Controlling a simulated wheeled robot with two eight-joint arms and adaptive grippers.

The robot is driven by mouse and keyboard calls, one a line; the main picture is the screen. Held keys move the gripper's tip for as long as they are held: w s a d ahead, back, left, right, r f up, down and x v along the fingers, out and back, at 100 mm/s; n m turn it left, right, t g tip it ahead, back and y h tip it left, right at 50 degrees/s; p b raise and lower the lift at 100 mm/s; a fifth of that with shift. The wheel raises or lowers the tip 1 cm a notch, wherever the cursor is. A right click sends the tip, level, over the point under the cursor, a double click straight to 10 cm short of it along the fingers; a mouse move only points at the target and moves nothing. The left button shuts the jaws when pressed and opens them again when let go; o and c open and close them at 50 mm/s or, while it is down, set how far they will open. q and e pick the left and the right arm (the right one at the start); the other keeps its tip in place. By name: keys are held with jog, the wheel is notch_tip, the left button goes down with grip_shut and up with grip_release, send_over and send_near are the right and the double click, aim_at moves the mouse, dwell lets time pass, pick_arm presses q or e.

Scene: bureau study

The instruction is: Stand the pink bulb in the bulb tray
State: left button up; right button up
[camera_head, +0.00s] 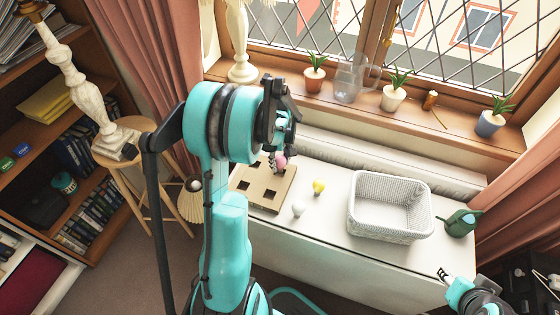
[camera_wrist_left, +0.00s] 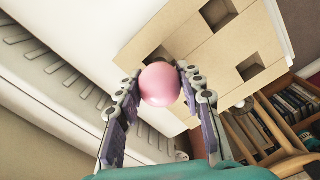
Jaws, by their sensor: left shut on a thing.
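The pink bulb (camera_head: 281,161) is held between the fingers of my left gripper (camera_head: 278,157), over the far part of the bulb tray. In the left wrist view the round pink bulb (camera_wrist_left: 160,86) sits between the two fingertips (camera_wrist_left: 159,78), in front of a square hole. The bulb tray (camera_head: 258,203) is a light wooden block with square holes, and it also shows in the left wrist view (camera_wrist_left: 188,52). The arm hides part of it in the head view. I cannot tell the gap between bulb and tray. My right gripper (camera_head: 443,274) is at the lower right, away from the tray.
A white bulb (camera_head: 298,210) and a yellow bulb (camera_head: 319,187) lie on the white table right of the tray. A white woven basket (camera_head: 390,235) and a green watering can (camera_head: 459,223) are further right. Potted plants line the windowsill (camera_head: 330,105). A stool (camera_head: 125,158) stands left.

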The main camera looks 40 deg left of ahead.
aim_at(280, 157)
pick_arm(q)
jog(key=shift+f+b, duration=1.2)
jog(key=shift+f, duration=0.3)
dwell(0.7)
jog(key=o, duration=1.1)
jog(key=shift+o, duration=0.2)
jog(key=shift+r+p, duration=2.55)
jog(key=shift+r, duration=1)
